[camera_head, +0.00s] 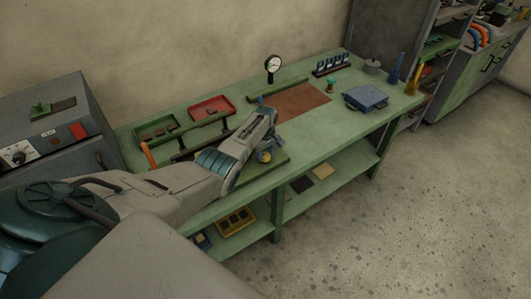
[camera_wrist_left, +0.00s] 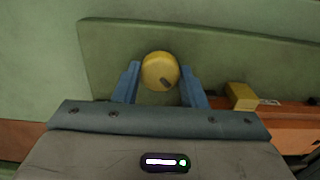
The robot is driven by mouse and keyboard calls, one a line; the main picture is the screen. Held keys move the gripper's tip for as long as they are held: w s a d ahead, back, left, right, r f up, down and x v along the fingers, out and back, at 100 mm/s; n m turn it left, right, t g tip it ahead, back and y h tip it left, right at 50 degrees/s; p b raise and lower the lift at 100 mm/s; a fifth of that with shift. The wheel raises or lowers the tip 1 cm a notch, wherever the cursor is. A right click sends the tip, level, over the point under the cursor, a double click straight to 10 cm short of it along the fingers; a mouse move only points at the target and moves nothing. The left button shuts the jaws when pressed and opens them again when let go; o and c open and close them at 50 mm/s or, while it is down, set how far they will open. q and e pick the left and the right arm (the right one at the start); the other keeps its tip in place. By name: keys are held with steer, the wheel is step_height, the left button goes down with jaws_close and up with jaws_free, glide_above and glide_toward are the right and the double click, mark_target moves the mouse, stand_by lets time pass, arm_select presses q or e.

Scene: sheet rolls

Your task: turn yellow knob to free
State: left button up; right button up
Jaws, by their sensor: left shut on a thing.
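The yellow knob (camera_wrist_left: 160,72) is round, with a dark mark at its lower right edge. It sits on a dark green panel (camera_wrist_left: 225,60). My left gripper (camera_wrist_left: 158,85) has its two blue fingers on either side of the knob, shut on it. In the head view the knob (camera_head: 264,157) shows small, below my left gripper (camera_head: 262,147) and partly hidden by it. A yellow block (camera_wrist_left: 241,96) lies to the right of the knob, beside a small label plate (camera_wrist_left: 269,103) too small to read. My right gripper is not in view.
The green bench (camera_head: 335,137) holds a red tray (camera_head: 211,108), a dial gauge (camera_head: 273,64), a blue box (camera_head: 366,98) and a brown mat (camera_head: 303,101). A grey machine (camera_head: 55,125) stands at the left. Open floor (camera_head: 430,190) lies to the right.

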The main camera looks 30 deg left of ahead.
mark_target(265, 155)
arm_select(q)
steer(key=shift+r, duration=0.1)
stand_by(0.3)
steer(key=o, duration=1)
step_height(265, 155, up, 11)
steer(key=shift+f+b, duration=0.15)
steer(key=shift+b, duration=1)
